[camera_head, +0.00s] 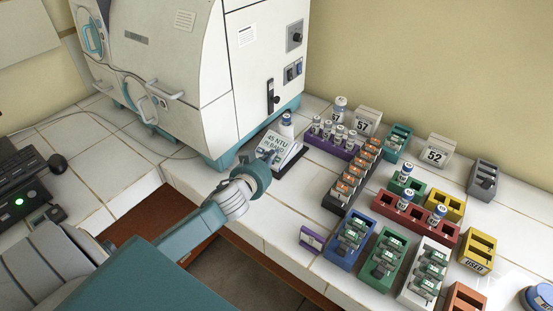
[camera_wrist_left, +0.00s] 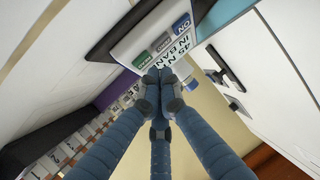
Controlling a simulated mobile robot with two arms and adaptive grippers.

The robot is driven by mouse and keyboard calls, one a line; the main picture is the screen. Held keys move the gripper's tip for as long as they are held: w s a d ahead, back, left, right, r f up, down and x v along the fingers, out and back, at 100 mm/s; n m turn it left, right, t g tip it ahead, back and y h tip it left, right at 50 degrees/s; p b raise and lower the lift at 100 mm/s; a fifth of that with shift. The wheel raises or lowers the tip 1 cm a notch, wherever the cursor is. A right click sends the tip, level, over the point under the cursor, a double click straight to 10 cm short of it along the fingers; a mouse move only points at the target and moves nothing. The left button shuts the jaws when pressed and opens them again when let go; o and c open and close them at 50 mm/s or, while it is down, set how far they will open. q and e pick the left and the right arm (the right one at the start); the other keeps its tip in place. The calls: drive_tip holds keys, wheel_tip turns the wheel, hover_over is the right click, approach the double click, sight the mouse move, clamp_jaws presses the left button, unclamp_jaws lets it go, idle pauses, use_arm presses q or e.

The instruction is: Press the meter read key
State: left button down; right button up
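The meter (camera_head: 286,154) is a small sloped white and dark unit beside the incubator; its display seems to read "45 NTU IN BAND". In the left wrist view the meter panel (camera_wrist_left: 150,30) shows a green key (camera_wrist_left: 142,60) that seems to be the read key, a grey key (camera_wrist_left: 163,43) and a blue ON key (camera_wrist_left: 181,22). My left gripper (camera_head: 268,158) is at the meter's front. Its fingers are together and empty, with the fingertips (camera_wrist_left: 165,76) close to the green key. I cannot tell whether they touch it. My right gripper is out of view.
A vial (camera_head: 286,120) stands at the meter's back. The white incubator (camera_head: 190,60) is close on the left. A purple rack (camera_head: 328,143), a dark rack (camera_head: 352,176) and several coloured racks fill the bench's right. Bare tile (camera_head: 270,215) lies in front of the meter.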

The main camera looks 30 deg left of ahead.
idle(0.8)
use_arm(q)
drive_tip(key=shift+w+f, duration=0.2)
drive_tip(key=shift+f, duration=0.15)
drive_tip(key=shift+w+f+b, duration=0.15)
drive_tip(key=shift+f+b, duration=0.15)
drive_tip(key=shift+b, duration=0.1)
idle(0.5)
idle(0.4)
drive_tip(key=shift+s+r+p, duration=0.4)
drive_tip(key=shift+r+p, duration=0.25)
drive_tip(key=shift+p, duration=0.2)
drive_tip(key=r+p, duration=0.1)
drive_tip(key=s+r+p, duration=0.1)
drive_tip(key=r+p, duration=0.1)
drive_tip(key=s+r+p, duration=0.1)
drive_tip(key=p, duration=0.1)
drive_tip(key=shift+s+a+r, duration=0.1)
drive_tip(key=shift+r, duration=0.1)
